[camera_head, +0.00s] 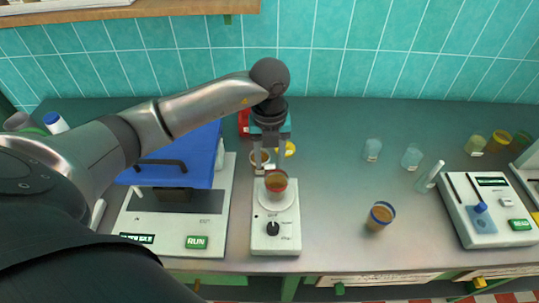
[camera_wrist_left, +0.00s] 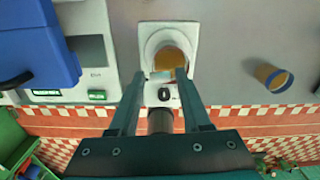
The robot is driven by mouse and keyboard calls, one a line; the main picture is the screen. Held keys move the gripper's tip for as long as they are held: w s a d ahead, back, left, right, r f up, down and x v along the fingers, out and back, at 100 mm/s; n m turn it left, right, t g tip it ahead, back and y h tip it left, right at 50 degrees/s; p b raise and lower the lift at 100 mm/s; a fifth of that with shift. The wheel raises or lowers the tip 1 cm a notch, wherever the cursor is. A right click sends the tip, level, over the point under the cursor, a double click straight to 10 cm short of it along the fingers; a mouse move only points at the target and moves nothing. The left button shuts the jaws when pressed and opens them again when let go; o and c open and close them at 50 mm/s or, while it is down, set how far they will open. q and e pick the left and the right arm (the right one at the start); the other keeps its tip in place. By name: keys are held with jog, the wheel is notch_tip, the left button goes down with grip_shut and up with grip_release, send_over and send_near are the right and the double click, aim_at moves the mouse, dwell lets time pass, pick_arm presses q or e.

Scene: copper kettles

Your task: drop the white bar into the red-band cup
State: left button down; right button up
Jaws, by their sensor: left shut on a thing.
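My left gripper (camera_head: 266,168) points down just behind the red-band cup (camera_head: 276,183), above the level of the stirrer plate. It is shut on the white bar, a small pale piece (camera_wrist_left: 161,75) between its fingertips in the left wrist view. The red-band cup holds amber-brown liquid and stands on the round white plate of a stirrer (camera_head: 275,237); it also shows in the left wrist view (camera_wrist_left: 173,60), partly behind the fingers. I cannot tell whether the bar is over the cup's mouth. My right gripper is in neither view.
A blue-banded cup (camera_head: 380,216) stands to the right. A blue-lidded machine (camera_head: 182,226) is on the left. Several clear and yellow vessels, a white tube (camera_head: 430,177) and a white device (camera_head: 487,215) are farther right. Another small cup and a yellow item (camera_head: 290,149) stand behind my gripper.

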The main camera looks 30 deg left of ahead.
aim_at(269, 164)
pick_arm(q)
jog(key=shift+f+b, duration=0.9)
jog(key=shift+f, duration=0.6)
jog(key=shift+c, duration=1.4)
grip_release()
jog(key=shift+r, duration=0.15)
notch_tip(269, 164, up, 15)
jog(key=shift+p, duration=0.45)
jog(key=shift+s, duration=0.1)
